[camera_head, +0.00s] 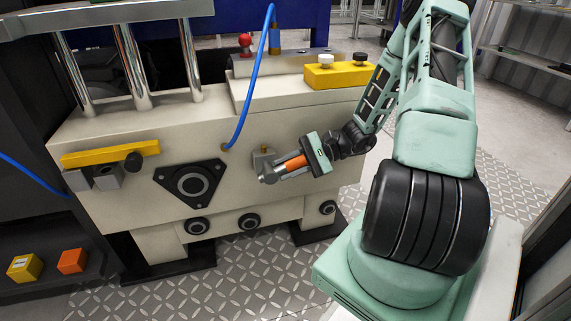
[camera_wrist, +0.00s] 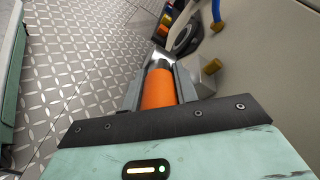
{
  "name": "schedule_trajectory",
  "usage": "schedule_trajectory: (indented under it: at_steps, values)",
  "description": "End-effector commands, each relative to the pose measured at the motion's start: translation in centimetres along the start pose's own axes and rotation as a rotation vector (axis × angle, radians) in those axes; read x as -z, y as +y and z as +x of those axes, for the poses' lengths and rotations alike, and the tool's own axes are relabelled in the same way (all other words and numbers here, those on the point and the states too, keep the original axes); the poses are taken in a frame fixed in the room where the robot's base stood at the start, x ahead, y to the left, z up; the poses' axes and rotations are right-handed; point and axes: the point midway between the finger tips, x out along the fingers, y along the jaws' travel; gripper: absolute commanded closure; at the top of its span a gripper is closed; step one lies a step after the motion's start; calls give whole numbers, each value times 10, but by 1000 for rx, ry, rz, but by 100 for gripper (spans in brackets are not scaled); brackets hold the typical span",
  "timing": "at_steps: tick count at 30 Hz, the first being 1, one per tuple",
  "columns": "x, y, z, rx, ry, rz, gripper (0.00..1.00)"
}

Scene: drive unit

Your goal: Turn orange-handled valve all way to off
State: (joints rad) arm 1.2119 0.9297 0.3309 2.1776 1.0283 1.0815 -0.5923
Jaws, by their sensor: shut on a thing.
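The orange valve handle (camera_head: 294,163) sticks out to the right from a grey metal valve body (camera_head: 265,165) on the front of the beige drive unit (camera_head: 225,130). In the wrist view the orange handle (camera_wrist: 159,89) lies between my two fingers. My gripper (camera_head: 283,168) is shut on the handle, reaching in from the right. The fingers lie along both sides of it, and part of the handle is hidden by them and the gripper body. The handle looks nearly level, tilted slightly up to the right in the head view.
A blue hose (camera_head: 244,104) hangs down to the unit's front just above and left of the valve. A black triangular flange (camera_head: 192,184) is left of the valve. A yellow block with knobs (camera_head: 338,76) sits on top. Patterned floor (camera_head: 262,268) is clear below.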

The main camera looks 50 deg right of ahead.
Motion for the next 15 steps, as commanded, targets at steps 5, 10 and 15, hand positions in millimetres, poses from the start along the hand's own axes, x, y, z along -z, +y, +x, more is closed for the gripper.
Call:
schedule_trajectory:
  at_steps: [5, 10, 15]
  values:
    - [3, 3, 0, 66, -67, 3, 100]
    - [4, 5, 1, 101, -104, 2, 100]
    - [6, 6, 1, 117, -119, 1, 100]
